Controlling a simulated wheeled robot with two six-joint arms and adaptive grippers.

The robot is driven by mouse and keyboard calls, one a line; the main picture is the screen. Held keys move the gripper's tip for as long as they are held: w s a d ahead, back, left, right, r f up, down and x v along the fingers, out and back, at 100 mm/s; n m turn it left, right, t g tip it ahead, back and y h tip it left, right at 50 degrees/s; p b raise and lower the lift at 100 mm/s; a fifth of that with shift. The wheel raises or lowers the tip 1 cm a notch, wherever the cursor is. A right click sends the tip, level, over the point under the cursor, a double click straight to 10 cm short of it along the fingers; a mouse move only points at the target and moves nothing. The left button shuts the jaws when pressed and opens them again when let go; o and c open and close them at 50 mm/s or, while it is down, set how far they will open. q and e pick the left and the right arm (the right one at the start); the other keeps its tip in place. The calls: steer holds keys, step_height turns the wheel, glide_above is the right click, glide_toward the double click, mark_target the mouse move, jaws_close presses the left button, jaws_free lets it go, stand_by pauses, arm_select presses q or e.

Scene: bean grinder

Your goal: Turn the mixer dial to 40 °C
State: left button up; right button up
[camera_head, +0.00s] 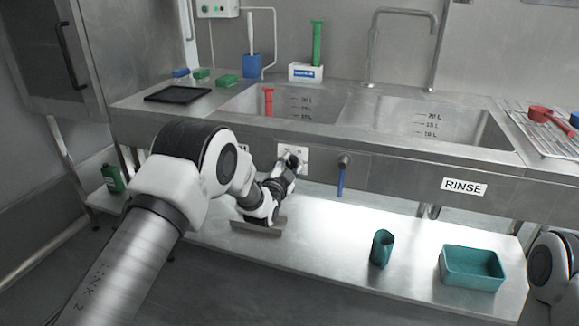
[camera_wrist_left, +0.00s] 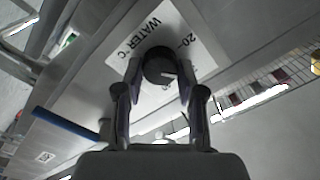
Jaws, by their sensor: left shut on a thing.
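The mixer dial (camera_wrist_left: 158,62) is a dark round knob on a white plate (camera_wrist_left: 205,68) lettered "WATER °C", with a "20" mark visible. A pale pointer line shows on the knob, but I cannot read its exact setting. The plate also shows in the head view (camera_head: 303,165) on the sink's front panel. My left gripper (camera_head: 291,160) is at the plate. In the left wrist view my left gripper (camera_wrist_left: 158,74) has one finger on each side of the knob and is shut on it. Other scale marks are hidden or unreadable.
A blue-handled tap (camera_head: 341,178) sticks out right of the plate. Below, the shelf holds a green cup (camera_head: 382,248) and a green tub (camera_head: 472,267). Two sink basins lie above. My right arm (camera_head: 558,265) shows at the right edge, its gripper out of view.

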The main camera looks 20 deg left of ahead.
arm_select(q)
steer(key=m, duration=0.6)
steer(key=shift+d+m, duration=0.1)
steer(key=shift+m, duration=0.2)
steer(key=m, duration=0.6)
steer(key=shift+f+b, duration=0.15)
steer(key=shift+b, duration=0.15)
steer(key=o, duration=1.1)
steer(key=shift+o, duration=0.2)
steer(key=s, duration=1.2)
steer(key=shift+a, duration=0.2)
